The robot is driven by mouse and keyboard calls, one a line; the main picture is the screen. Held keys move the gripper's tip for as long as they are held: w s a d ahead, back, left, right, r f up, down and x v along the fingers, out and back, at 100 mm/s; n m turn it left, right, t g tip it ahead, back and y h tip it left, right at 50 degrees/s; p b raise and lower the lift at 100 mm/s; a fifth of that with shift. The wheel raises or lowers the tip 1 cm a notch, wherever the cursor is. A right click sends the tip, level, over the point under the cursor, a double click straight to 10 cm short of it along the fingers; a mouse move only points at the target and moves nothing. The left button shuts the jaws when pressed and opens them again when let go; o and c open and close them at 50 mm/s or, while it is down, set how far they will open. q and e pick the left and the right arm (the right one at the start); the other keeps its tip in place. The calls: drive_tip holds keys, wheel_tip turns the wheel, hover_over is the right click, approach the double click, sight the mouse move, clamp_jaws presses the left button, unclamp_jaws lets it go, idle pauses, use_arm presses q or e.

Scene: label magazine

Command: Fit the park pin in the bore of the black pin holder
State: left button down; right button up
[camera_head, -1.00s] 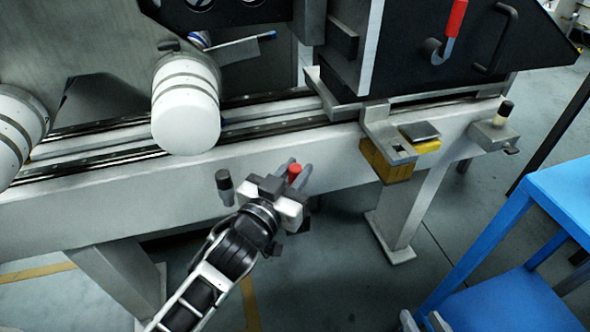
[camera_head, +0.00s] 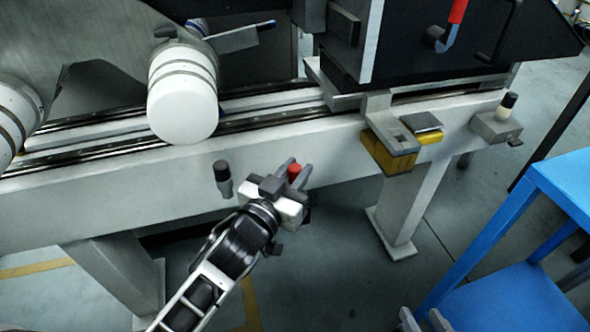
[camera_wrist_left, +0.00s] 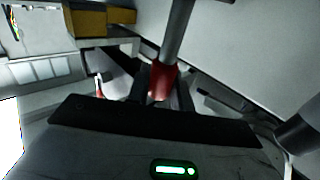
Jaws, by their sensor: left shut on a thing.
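My left gripper (camera_head: 294,176) is in front of the long pale beam, with its fingers pointing up and away. It is shut on the park pin, whose red grip (camera_head: 294,169) shows between the fingers. In the left wrist view the red grip (camera_wrist_left: 162,80) sits between the jaws, and the pin's grey shaft (camera_wrist_left: 181,30) runs up out of the frame. A black-capped grey cylinder (camera_head: 222,175) stands at the beam's front, left of the gripper. I cannot tell for sure whether this is the black pin holder. No bore shows clearly.
The pale beam (camera_head: 130,198) runs across the view. To the right are a grey bracket (camera_head: 385,125) with yellow blocks (camera_head: 385,157), and a grey block with a black-topped knob (camera_head: 506,104). A blue table (camera_head: 565,180) stands at lower right. Floor is open below the gripper.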

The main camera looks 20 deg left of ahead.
use_arm(q)
drive_tip(key=shift+f+b, duration=0.5)
drive_tip(key=shift+f, duration=0.2)
use_arm(e)
drive_tip(key=shift+f, duration=0.5)
use_arm(q)
drive_tip(key=c, duration=1.1)
unclamp_jaws()
drive_tip(key=shift+c, duration=0.2)
use_arm(e)
drive_tip(key=shift+f, duration=0.1)
use_arm(q)
drive_tip(key=s+a, duration=0.3)
drive_tip(key=s, duration=1.2)
drive_tip(key=shift+s+p, duration=0.35)
drive_tip(key=shift+p, duration=0.1)
use_arm(e)
drive_tip(key=shift+w+a+f+g, duration=0.2)
drive_tip(key=shift+a+f+g, duration=0.2)
drive_tip(key=shift+a, duration=0.05)
drive_tip(key=shift+r, duration=0.1)
